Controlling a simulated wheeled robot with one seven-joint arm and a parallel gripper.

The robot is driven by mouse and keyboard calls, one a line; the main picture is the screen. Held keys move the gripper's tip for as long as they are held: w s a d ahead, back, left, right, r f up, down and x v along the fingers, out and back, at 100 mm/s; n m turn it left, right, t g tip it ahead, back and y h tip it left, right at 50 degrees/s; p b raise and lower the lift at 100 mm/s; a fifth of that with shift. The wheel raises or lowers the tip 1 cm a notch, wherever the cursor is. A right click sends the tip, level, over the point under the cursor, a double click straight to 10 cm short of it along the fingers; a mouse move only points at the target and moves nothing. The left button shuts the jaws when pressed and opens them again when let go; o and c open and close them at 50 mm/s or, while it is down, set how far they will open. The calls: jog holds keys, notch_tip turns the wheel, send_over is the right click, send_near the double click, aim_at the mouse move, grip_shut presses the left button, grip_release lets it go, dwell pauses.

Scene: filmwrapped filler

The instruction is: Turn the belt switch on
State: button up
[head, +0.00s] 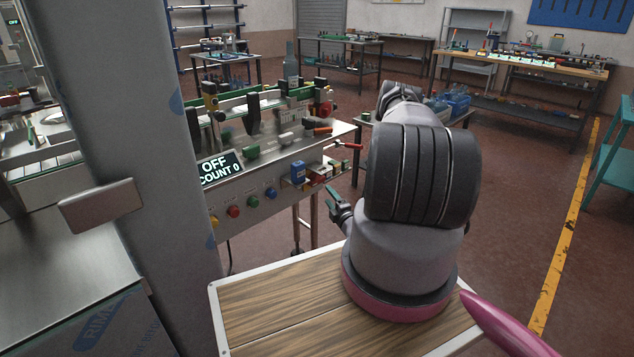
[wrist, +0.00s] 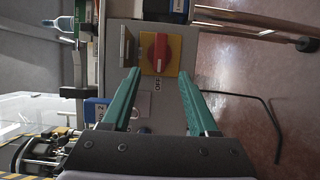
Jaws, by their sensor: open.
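A red rotary switch knob (wrist: 154,52) sits on a yellow plate (wrist: 173,60) in the wrist view, with the word OFF printed beside it. The knob lies ahead of my gripper (wrist: 159,74), roughly between the lines of its two green fingers. The fingers are apart with nothing held between them. In the head view my gripper (head: 338,204) is near the right end of the filling machine's front panel (head: 262,205), partly hidden by my arm. The machine's display (head: 221,168) reads OFF and COUNT 0. I cannot clearly pick out the switch in the head view.
Several coloured buttons, including a red one (head: 233,211) and a green one (head: 253,201), line the panel. A blue box (head: 298,171) is at its right. A grey pillar (head: 150,130) stands at left. A metal plate (wrist: 127,45) stands close beside the switch.

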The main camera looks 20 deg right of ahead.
aim_at(318, 183)
jog(key=w, duration=1)
jog(key=shift+w+d, duration=0.25)
jog(key=shift+w, duration=0.1)
jog(key=shift+c, duration=0.3)
grip_shut()
